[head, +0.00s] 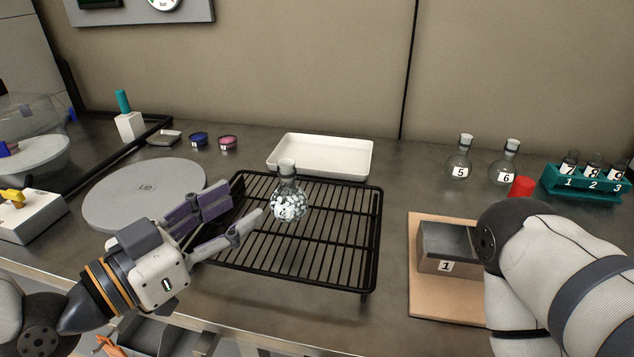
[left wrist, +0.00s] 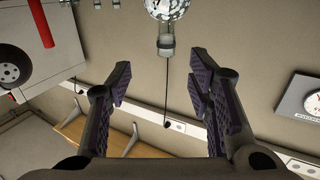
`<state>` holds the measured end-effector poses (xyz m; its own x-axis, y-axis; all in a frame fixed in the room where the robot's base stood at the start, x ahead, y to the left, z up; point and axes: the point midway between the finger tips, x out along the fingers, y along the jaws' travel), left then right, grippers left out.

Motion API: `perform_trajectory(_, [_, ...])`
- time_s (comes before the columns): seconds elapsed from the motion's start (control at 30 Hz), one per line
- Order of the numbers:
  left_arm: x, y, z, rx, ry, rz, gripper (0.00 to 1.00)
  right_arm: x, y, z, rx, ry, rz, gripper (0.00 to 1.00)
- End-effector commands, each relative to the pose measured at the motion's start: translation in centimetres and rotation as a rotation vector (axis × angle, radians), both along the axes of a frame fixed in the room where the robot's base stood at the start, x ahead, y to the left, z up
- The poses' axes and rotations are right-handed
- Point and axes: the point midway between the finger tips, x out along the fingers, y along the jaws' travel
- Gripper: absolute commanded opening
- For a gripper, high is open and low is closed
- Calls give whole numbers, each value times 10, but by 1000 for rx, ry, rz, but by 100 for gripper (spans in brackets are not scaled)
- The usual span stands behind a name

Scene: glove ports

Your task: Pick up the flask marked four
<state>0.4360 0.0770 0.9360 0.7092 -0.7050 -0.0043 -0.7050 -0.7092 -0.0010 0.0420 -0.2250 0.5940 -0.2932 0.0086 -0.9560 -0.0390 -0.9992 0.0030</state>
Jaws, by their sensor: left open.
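A round glass flask (head: 289,205) with a pale stopper and mottled white-and-dark contents is upright at the black wire rack (head: 345,286). No number is readable on it from here. My left gripper (head: 243,204) is open and empty just left of this flask, its fingers pointing at it. In the left wrist view, the flask (left wrist: 167,8) shows upside down at the top edge, beyond the gap between the open fingers (left wrist: 162,85). My right arm enters at the right, with its gripper out of sight.
Flasks marked 5 (head: 458,166) and 6 (head: 503,169) stand at the back right, beside a red cap (head: 522,187) and a teal vial rack (head: 582,183). A white tray (head: 320,140) lies behind the wire rack. A grey disc (head: 140,195) is at left; a metal box marked 1 (head: 432,262) is at right.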

Motion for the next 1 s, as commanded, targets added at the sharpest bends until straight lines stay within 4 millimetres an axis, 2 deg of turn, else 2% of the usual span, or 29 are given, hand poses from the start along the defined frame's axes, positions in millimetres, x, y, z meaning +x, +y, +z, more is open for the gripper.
perform_trajectory(0.13, [9, -8, -1, 1, -4, -1, 47, -3, 1, -2, 2, 8, 2, 86])
perform_trajectory(0.3, [37, -36, -2, -1, -1, -1, 47, -6, 1, -6, 1, 21, 2, 86])
perform_trajectory(0.47, [52, -49, -1, 0, -1, 0, 47, -7, 0, -7, 2, 24, 2, 86])
perform_trajectory(0.7, [87, -75, -4, 0, 0, 0, 47, -10, 0, -10, 1, 33, 2, 86])
perform_trajectory(0.97, [92, -80, -2, -1, 0, 1, 47, -10, 0, -10, 1, 33, 2, 86])
perform_trajectory(1.0, [92, -80, -2, -1, 0, 1, 43, -10, 0, -10, 1, 33, 2, 86])
